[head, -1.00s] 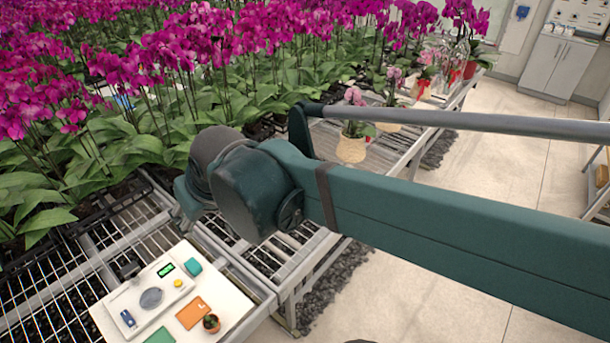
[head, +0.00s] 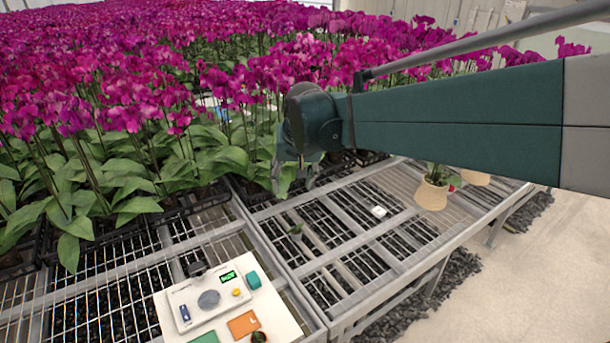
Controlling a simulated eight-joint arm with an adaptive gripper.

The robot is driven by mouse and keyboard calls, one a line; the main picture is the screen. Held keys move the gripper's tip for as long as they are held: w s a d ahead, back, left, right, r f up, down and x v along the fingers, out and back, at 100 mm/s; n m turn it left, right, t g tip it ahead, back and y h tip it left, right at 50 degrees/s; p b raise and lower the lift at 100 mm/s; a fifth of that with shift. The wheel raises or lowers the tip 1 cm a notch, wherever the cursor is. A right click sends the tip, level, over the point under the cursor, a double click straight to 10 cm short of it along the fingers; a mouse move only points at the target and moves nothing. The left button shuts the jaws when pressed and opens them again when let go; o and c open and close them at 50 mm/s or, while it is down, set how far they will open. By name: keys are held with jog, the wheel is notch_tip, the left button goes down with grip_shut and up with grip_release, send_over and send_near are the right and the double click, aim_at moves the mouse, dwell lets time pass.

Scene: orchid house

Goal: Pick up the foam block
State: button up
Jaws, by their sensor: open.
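A small teal block (head: 253,280), which looks like the foam block, sits on a white board (head: 285,303) at the bottom of the head view. It stands at the right of a white device with a green display (head: 228,277). My gripper (head: 295,182) points down with its fingers apart and nothing visible between them. In the picture it is above and right of the block, clear of it, in front of the orchid leaves. Its height over the bench is hard to tell.
The board also holds an orange card (head: 243,324), a green card (head: 204,338) and a small potted plant (head: 258,337). A small white object (head: 379,211) lies on the slatted bench (head: 345,268). Dense magenta orchids (head: 120,110) fill the back. A potted orchid (head: 432,190) stands at right.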

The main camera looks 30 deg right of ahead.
jog(key=w+d+f+m+g, duration=0.1)
jog(key=w+d+f, duration=0.1)
jog(key=w+d, duration=0.3)
jog(key=w+d+f+m, duration=0.2)
jog(key=w+d, duration=0.1)
jog(key=d, duration=0.5)
jog(key=m+g+y, duration=0.1)
jog(key=m+g, duration=0.2)
jog(key=m, duration=0.5)
send_over(380, 209)
notch_tip(380, 209, down, 32)
jog(key=shift+w+r, duration=0.15)
jog(key=shift+r, duration=0.1)
jog(key=shift+d+f, duration=0.2)
jog(key=shift+f, duration=0.1)
jog(key=shift+f, duration=1.3)
